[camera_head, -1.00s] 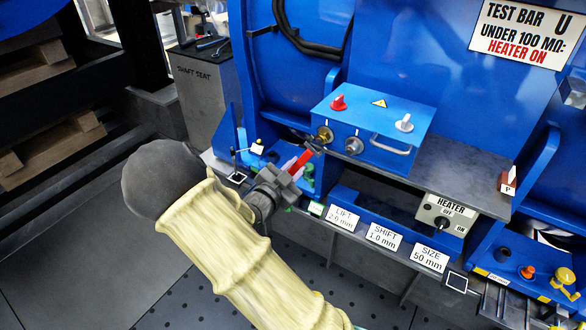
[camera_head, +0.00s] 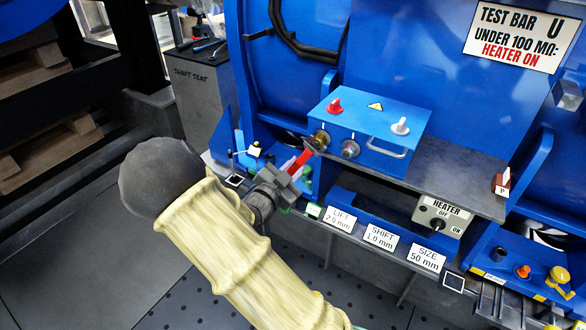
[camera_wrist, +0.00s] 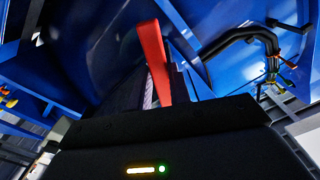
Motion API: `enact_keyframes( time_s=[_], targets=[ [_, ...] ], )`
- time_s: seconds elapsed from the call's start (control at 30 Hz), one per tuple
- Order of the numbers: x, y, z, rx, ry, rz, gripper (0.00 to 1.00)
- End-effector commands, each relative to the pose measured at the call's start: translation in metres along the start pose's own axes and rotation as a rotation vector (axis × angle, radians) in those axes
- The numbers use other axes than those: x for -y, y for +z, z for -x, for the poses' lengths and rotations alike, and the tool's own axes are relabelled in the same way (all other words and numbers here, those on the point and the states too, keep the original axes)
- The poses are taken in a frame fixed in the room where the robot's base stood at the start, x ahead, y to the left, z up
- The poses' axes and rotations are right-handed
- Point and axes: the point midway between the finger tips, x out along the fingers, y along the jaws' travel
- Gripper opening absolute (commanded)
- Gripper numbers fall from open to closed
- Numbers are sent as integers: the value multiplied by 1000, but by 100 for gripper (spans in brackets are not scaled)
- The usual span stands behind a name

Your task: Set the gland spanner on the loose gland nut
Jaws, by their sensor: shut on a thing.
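My gripper (camera_head: 283,180) is shut on the red handle of the gland spanner (camera_head: 299,162). The spanner points up and to the right, its dark head at the left front of the blue terminal box. A brass gland nut (camera_head: 320,139) sits on the box's front face, right at the spanner head. I cannot tell whether the head is around the nut or just before it. A grey gland nut (camera_head: 350,149) is to its right, apart from the spanner. In the wrist view the red handle (camera_wrist: 152,60) rises from the jaws; the spanner head and nuts are not clear there.
The blue terminal box (camera_head: 345,127) carries a red knob (camera_head: 335,106), a white knob (camera_head: 401,126) and a front handle (camera_head: 386,148). It stands on a grey shelf (camera_head: 440,182). Below are a heater switch box (camera_head: 438,217) and label plates (camera_head: 380,230). Blue motor walls rise behind.

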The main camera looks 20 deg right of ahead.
Motion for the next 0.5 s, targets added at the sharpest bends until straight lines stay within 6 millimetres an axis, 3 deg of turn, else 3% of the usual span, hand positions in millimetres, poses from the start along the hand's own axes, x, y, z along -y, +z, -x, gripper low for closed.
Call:
enact_keyframes(
  time_s=[0.5],
  targets=[
    [0, -10, -1, -2, 1, -1, 0]
  ],
)
